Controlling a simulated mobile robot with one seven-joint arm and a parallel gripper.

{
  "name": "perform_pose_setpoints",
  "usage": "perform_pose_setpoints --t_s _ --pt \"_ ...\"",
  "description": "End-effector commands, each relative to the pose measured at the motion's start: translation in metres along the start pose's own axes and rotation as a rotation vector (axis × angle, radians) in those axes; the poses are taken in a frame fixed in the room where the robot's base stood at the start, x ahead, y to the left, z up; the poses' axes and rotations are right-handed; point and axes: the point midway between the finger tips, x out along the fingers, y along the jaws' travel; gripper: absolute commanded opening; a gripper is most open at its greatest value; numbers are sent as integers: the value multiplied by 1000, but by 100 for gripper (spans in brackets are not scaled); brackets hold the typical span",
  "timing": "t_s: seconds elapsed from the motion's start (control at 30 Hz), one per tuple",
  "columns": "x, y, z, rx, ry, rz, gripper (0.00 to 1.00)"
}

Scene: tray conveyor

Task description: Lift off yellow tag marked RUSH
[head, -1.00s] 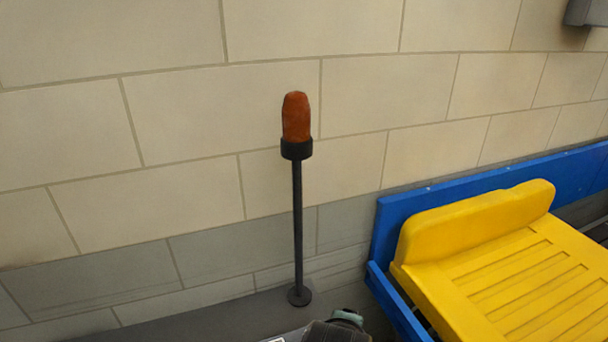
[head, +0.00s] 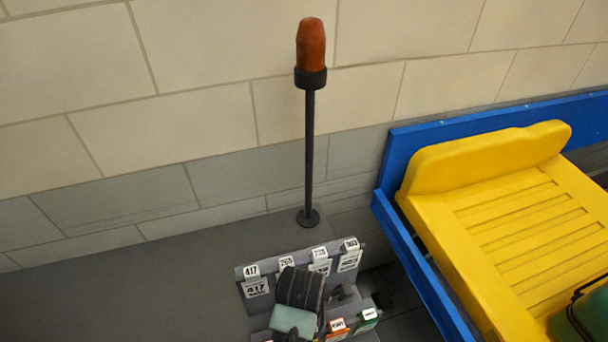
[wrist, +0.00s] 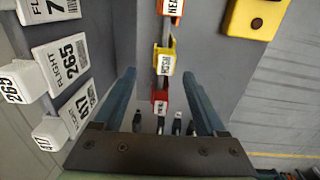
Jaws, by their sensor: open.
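In the wrist view, a yellow tag (wrist: 165,62) with a white label hangs in a row of coloured tags; its sideways lettering is small but looks like RUSH. It lies just beyond and between the fingertips of my gripper (wrist: 158,73), which is open and empty. A red tag (wrist: 160,102) hangs beside it, seen between the fingers. An orange tag (wrist: 170,10) is on its other side, cut by the top edge. In the head view my arm covers part of the tag rack (head: 245,298), and the yellow tag is not visible there.
White flight tags (wrist: 68,60) hang in another row at the left of the wrist view. A yellow fixture (wrist: 257,15) is at top right. In the head view, an orange beacon (head: 311,48) on a pole stands behind the rack, and a yellow tray (head: 520,215) lies to the right.

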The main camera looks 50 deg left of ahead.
Motion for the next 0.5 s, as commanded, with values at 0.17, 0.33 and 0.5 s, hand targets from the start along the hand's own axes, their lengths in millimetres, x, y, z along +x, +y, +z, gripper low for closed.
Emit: perform_pose_setpoints --t_s 0.17,0.33,0.5 --pt "19 -5 4 1 3 -5 74" --pt "41 -6 6 0 2 -3 74" --pt "49 -5 6 1 0 0 74"
